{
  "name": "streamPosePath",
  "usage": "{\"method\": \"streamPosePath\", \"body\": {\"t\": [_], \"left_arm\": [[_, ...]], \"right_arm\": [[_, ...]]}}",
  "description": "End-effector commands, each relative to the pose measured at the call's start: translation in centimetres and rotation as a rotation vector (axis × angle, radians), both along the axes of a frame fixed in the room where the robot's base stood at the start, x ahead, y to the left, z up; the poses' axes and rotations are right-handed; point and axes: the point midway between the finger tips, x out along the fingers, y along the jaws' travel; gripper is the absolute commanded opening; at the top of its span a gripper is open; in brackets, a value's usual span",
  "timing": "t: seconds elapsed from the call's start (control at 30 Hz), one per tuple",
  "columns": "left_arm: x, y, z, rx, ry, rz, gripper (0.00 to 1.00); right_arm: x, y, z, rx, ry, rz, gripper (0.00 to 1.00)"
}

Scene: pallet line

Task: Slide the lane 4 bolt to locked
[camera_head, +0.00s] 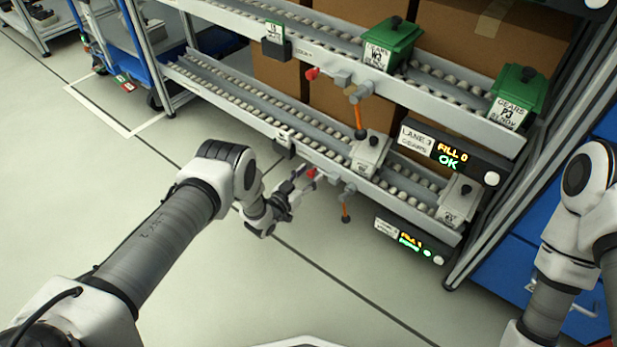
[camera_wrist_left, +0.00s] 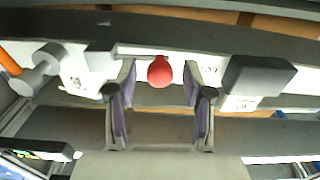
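The lower lane's bolt has a red knob (camera_head: 312,173) on the front rail, beside a grey block (camera_head: 334,180). The lane number on the lower display (camera_head: 410,241) is too small to read. My left gripper (camera_head: 296,190) is just in front of this knob. In the left wrist view, the red knob (camera_wrist_left: 160,71) appears between the two spread fingers of my left gripper (camera_wrist_left: 160,98), with gaps on both sides. Whether the knob is within finger depth is unclear. My right arm (camera_head: 575,235) is at the right edge; its gripper is out of view.
The upper lane, signed lane 3, has its own red knob (camera_head: 312,73) and an orange-handled lever (camera_head: 359,120). Another orange lever (camera_head: 345,212) hangs just right of my left gripper. Green bins (camera_head: 391,42) and grey bins (camera_head: 369,152) stand on the rollers.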

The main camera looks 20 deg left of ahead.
Motion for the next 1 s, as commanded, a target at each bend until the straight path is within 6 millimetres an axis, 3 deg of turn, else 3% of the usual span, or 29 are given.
{"method": "streamPosePath", "body": {"t": [0.03,0.13,0.17,0.37,0.67,0.97,1.0], "left_arm": [[0.0,0.0,0.0,0.0,0.0,0.0,0.37],[0.0,0.0,0.0,0.0,0.0,0.0,0.02],[0.0,0.0,0.0,0.0,0.0,0.0,0.0],[-0.1,-0.2,0.0,0.0,0.0,-0.001,0.0],[-1.6,-4.5,0.1,-0.002,0.002,-0.004,0.0],[-1.8,-4.9,-0.1,-0.002,0.001,-0.006,0.0],[-1.8,-4.9,-0.1,-0.002,0.001,-0.006,0.4]], "right_arm": [[0.0,0.0,0.0,0.0,0.0,0.0,0.41],[0.0,0.0,0.0,0.0,0.0,0.0,0.41],[0.0,0.0,0.0,0.0,0.0,0.0,0.41],[0.0,0.0,0.1,0.0,0.001,0.0,0.41],[-0.5,0.0,1.7,0.003,0.013,-0.007,0.41],[-0.5,0.0,1.6,0.003,0.014,-0.008,0.41],[-0.5,0.0,1.6,0.003,0.014,-0.008,0.41]]}}
